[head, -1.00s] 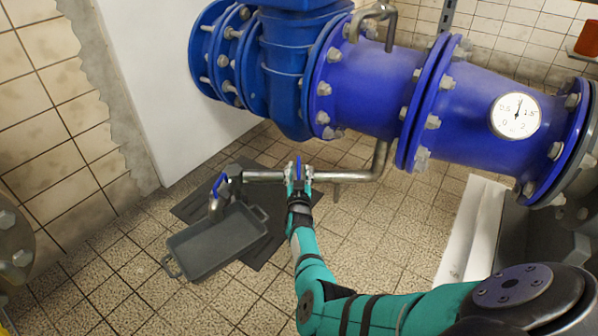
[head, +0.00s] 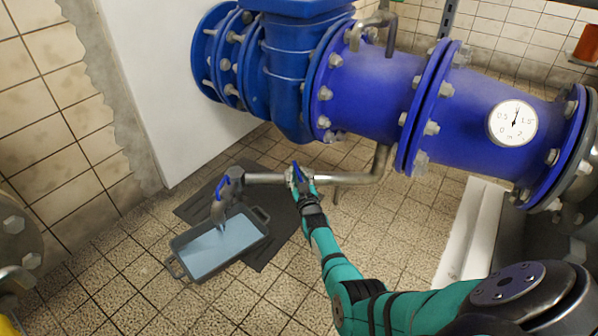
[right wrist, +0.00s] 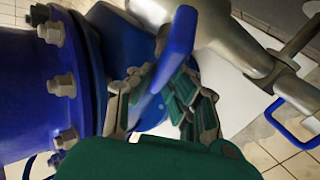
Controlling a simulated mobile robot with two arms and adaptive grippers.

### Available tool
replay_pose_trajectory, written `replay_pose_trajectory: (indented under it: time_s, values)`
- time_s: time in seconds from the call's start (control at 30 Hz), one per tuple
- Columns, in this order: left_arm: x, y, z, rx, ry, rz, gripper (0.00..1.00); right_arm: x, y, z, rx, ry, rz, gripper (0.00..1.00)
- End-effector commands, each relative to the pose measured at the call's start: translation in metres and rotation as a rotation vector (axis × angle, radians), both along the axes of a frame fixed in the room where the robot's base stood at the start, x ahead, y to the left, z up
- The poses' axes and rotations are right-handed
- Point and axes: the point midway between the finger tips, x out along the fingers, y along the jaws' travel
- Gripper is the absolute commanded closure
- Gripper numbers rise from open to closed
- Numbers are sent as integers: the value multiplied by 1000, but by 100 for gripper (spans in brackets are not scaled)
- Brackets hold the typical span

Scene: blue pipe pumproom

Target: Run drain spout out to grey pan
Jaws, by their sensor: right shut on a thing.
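The drain pipe (head: 345,179) runs left from under the blue main to a downturned spout (head: 218,211) with a small blue handle (head: 222,186). The spout's mouth is over the grey pan (head: 236,258), which holds pale blue water (head: 212,251). My right gripper (head: 300,178) is at the valve in the middle of the drain pipe, shut on its blue lever (head: 297,172). In the right wrist view the lever (right wrist: 168,50) stands between the fingers (right wrist: 155,108), which partly hide it. My left gripper is not in view.
The large blue main (head: 375,90) with flanges, bolts and a pressure gauge (head: 513,122) crosses above the drain pipe. A dark mat (head: 272,238) lies under the pan. A white wall panel (head: 170,90) stands behind at left. Tiled floor is clear in front.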

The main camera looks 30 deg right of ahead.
Motion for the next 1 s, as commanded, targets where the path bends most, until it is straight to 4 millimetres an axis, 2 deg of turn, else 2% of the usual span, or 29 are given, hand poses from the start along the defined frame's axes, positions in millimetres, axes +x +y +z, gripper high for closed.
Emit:
replay_pose_trajectory:
  time_s: [0.4, 0.43, 0.57, 0.87, 1.0]
  values:
    - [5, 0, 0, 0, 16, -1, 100, -1, -3, 0, -30, 19, 29, 100]
    - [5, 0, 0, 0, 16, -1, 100, -1, -3, 0, -30, 19, 29, 84]
    - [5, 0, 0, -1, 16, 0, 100, -1, -3, 0, -29, 19, 30, 67]
    - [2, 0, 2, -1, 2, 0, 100, 0, -1, 1, -29, 18, 31, 65]
    - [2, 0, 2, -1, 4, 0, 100, 0, -1, 11, -31, 15, 31, 65]
